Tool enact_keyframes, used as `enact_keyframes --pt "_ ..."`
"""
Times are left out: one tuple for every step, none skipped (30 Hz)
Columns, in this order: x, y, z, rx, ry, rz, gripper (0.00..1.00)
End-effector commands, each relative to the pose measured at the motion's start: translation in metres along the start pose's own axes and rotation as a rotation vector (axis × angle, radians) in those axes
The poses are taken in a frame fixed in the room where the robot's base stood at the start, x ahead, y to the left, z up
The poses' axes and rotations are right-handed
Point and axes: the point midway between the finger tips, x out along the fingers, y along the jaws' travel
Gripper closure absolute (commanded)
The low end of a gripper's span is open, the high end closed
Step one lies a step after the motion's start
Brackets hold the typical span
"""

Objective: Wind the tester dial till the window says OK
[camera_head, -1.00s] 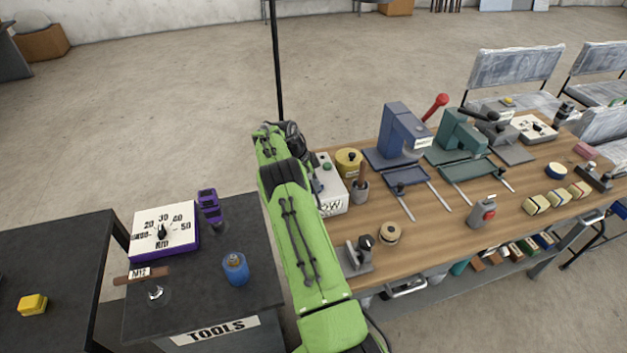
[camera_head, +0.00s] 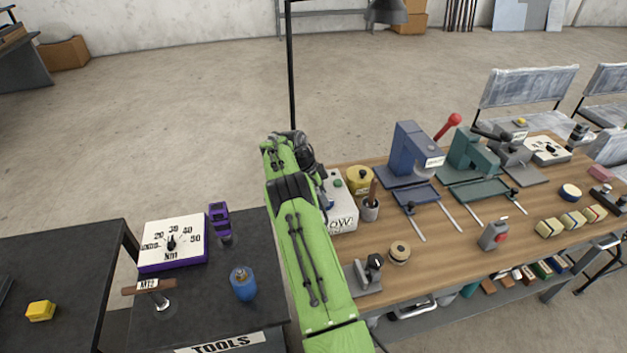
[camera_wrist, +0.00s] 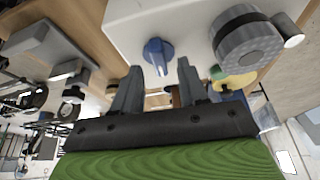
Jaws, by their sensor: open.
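The tester seems to be the white box (camera_head: 340,212) at the left end of the wooden bench. Its front shows large letters ending in "OW"; my arm hides its left part. In the wrist view, the pale box (camera_wrist: 190,15) carries a blue knob (camera_wrist: 157,48) and a larger grey ribbed dial (camera_wrist: 247,45). I cannot tell for sure which is the tester dial. My gripper (camera_wrist: 159,74) is open and empty, its fingertips to either side of the blue knob's lower end. I cannot tell if they touch it. In the head view my arm hides the fingers.
A yellow tin (camera_head: 359,180) and a grey cup (camera_head: 370,208) stand close right of the box. Blue (camera_head: 412,150) and green (camera_head: 470,155) presses stand farther right. A white Nm gauge (camera_head: 172,243) and a blue can (camera_head: 243,284) are on the dark cart at left.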

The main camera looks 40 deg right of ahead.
Motion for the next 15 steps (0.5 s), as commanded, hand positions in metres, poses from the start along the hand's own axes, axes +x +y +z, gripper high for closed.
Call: enact_keyframes --pt "-0.016 -0.001 0.0 -0.001 0.001 -0.007 0.57" --pt "-0.025 -0.001 0.0 0.0 0.001 -0.006 0.57" --pt "-0.037 -0.001 0.0 0.0 0.001 -0.006 0.57" --pt "-0.046 -0.001 -0.001 0.0 0.001 -0.007 0.57" --pt "-0.055 -0.001 -0.001 -0.001 0.001 -0.007 0.57" --pt "-0.067 -0.001 -0.001 -0.001 0.001 -0.006 0.57" --pt "-0.076 -0.001 -0.001 -0.001 0.001 -0.006 0.57" --pt "-0.084 -0.001 -0.001 -0.001 0.0 -0.005 0.57" --pt "-0.095 -0.001 -0.001 -0.001 0.001 -0.005 0.57" --pt "-0.103 -0.001 -0.001 -0.001 0.001 -0.006 0.57" --pt "-0.11 -0.001 -0.001 0.0 0.0 -0.005 0.57" --pt "-0.118 0.0 -0.001 -0.002 0.001 -0.004 0.57" --pt "-0.123 -0.001 -0.001 -0.001 0.0 -0.004 0.57" --pt "-0.127 -0.001 -0.001 0.0 -0.001 -0.004 0.57" --pt "-0.131 0.0 -0.001 -0.001 -0.001 -0.003 0.57"
